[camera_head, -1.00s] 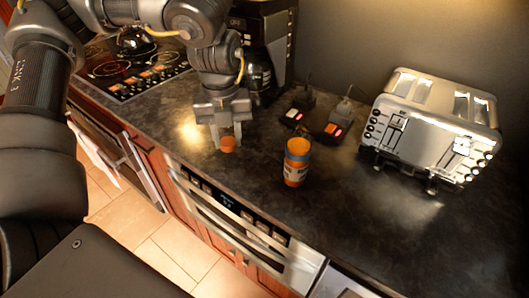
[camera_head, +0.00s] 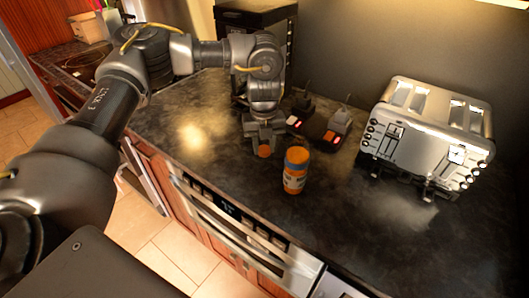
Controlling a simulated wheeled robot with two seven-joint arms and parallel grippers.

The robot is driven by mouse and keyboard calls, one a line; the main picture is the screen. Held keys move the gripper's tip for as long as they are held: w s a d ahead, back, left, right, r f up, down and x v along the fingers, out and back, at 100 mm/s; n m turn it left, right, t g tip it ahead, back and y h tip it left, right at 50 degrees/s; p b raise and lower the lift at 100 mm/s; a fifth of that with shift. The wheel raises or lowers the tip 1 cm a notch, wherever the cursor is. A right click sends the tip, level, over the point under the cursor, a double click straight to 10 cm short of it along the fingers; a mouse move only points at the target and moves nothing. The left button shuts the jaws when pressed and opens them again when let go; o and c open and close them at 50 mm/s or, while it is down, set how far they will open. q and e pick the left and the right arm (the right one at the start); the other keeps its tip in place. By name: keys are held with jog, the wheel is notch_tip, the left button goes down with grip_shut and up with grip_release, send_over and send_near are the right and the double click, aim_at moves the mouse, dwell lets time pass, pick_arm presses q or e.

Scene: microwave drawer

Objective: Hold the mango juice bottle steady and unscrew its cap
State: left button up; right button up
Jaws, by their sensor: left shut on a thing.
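The cap is off the bottle. Whether the cap touches the counter is hard to tell. My right gripper is not in view, and nothing is seen holding the bottle.
A silver toaster (camera_head: 428,135) stands at the right. Two small dark devices with red lights, a left one (camera_head: 298,112) and a right one (camera_head: 333,128), lie behind the bottle. A black appliance (camera_head: 256,20) stands at the back. The counter (camera_head: 380,225) is clear at the front right.

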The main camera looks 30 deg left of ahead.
aim_at(265, 148)
pick_arm(q)
jog(key=f, duration=0.3)
jog(key=shift+w+f+p, duration=0.2)
jog(key=shift+f+p, duration=0.15)
jog(key=shift+s, duration=0.1)
jog(key=shift+f, duration=0.15)
jog(key=o, duration=1.1)
notch_tip(265, 148, up, 12)
jog(key=shift+r+b, duration=0.25)
jog(key=shift+b, duration=0.2)
